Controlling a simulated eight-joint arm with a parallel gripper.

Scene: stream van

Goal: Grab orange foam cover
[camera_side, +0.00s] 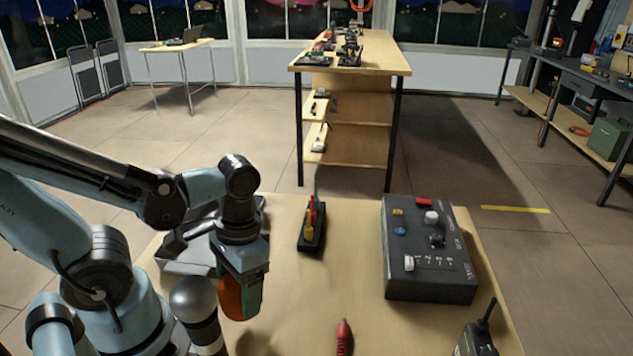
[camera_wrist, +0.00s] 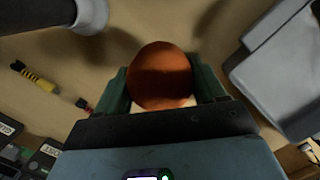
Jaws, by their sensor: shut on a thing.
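The orange foam cover (camera_wrist: 160,77) is a rounded orange piece, partly in shadow. In the wrist view it sits between the two green fingers of my gripper (camera_wrist: 160,90), which touch it on both sides. I cannot tell whether the cover's lower end touches the table.
A silver-headed microphone (camera_side: 194,300) stands close left of my gripper. A grey device (camera_side: 187,255) lies behind it. A black holder (camera_side: 312,228) with red and yellow parts, a dark control box (camera_side: 430,275), a red-tipped item (camera_side: 344,337) and a handheld radio (camera_side: 475,342) are to the right.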

